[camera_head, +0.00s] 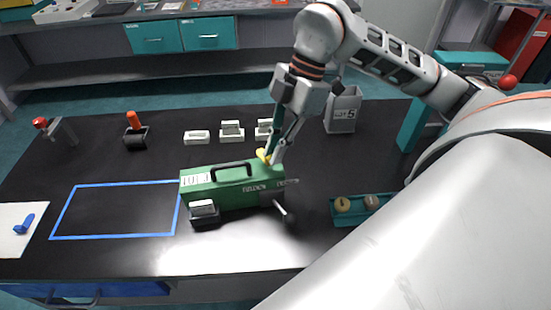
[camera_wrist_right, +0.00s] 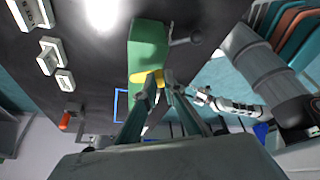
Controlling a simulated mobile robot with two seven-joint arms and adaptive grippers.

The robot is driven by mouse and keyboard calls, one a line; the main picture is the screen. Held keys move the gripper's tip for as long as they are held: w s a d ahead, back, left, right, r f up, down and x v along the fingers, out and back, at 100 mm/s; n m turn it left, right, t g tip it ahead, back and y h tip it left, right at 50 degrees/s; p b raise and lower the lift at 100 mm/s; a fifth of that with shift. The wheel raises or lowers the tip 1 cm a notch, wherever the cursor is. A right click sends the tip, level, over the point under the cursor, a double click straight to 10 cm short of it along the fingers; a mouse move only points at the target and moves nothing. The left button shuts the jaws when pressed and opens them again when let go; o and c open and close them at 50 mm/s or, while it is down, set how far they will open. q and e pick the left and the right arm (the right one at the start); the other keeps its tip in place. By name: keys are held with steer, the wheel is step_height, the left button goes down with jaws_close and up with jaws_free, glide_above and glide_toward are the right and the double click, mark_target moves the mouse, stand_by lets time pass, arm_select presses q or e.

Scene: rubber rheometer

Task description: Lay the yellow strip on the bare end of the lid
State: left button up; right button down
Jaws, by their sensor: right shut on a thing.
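The yellow strip (camera_head: 263,155) is between the fingertips of my right gripper (camera_head: 271,158), which is shut on it. In the right wrist view, the strip (camera_wrist_right: 147,77) lies across the tips of my right gripper (camera_wrist_right: 159,84), over one end of the green lid. The green lid (camera_head: 228,177), with a black handle, tops the tester in the head view; the strip is at its right end, by the far edge. I cannot tell whether strip and lid touch. What seems to be my left gripper (camera_wrist_right: 204,97) is small in the right wrist view, its fingers unclear.
A lever (camera_head: 282,210) sticks out at the tester's right front. White holders (camera_head: 231,130) stand behind it, and a teal tray (camera_head: 345,218) with two round pieces lies right. A blue taped outline (camera_head: 110,236) marks empty table on the left.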

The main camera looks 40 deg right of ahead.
mark_target(276, 171)
step_height(276, 171, down, 3)
steer(key=shift+f, duration=0.25)
steer(key=c, duration=2.1)
jaws_free()
steer(key=shift+c, duration=0.2)
